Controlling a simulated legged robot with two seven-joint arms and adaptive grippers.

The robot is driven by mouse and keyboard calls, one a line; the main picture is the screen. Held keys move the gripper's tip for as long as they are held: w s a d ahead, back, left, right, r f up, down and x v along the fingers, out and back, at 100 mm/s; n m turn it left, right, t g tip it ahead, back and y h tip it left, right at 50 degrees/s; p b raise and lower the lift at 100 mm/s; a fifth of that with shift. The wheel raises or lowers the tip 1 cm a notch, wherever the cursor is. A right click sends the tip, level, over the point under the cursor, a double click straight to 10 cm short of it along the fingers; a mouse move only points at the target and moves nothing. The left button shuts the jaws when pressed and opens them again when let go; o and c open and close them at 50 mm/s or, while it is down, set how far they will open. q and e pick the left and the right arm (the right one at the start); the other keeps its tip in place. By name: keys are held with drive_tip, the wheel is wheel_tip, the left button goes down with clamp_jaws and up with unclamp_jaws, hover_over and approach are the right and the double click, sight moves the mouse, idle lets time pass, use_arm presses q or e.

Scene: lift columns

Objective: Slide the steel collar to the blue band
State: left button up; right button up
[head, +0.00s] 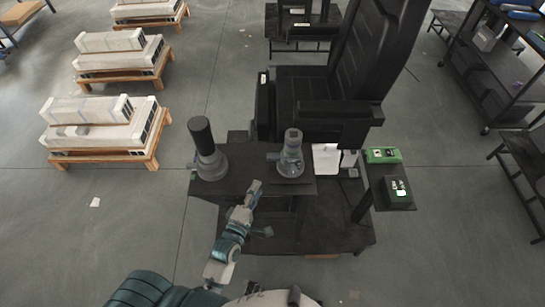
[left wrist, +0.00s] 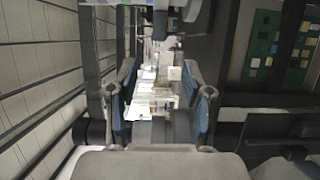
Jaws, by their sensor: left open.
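Two lift columns stand on the dark bench. The left column (head: 203,137) has a black upper part above a flared grey base. The right column (head: 293,141) is grey, with a lighter top and a grey collar-like ring (head: 290,155) around it, from which a small knob sticks out to the left. I cannot make out a blue band on either. My left gripper (head: 256,187) is below and between the two columns, apart from both. In the left wrist view its two fingers (left wrist: 165,97) are spread, with nothing seen held between them. My right gripper is not in view.
A large black chair (head: 335,75) stands right behind the bench (head: 320,225). Green boxes (head: 383,155) sit on a small side shelf at the right. A dark rack (head: 500,60) is at the far right. Pallets with pale blocks (head: 100,125) are on the left floor.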

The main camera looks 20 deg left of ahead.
sight(271, 160)
use_arm(q)
drive_tip(key=w, duration=0.5)
drive_tip(key=w+d, duration=0.1)
drive_tip(key=w, duration=0.8)
drive_tip(key=shift+w+d, duration=0.4)
clamp_jaws()
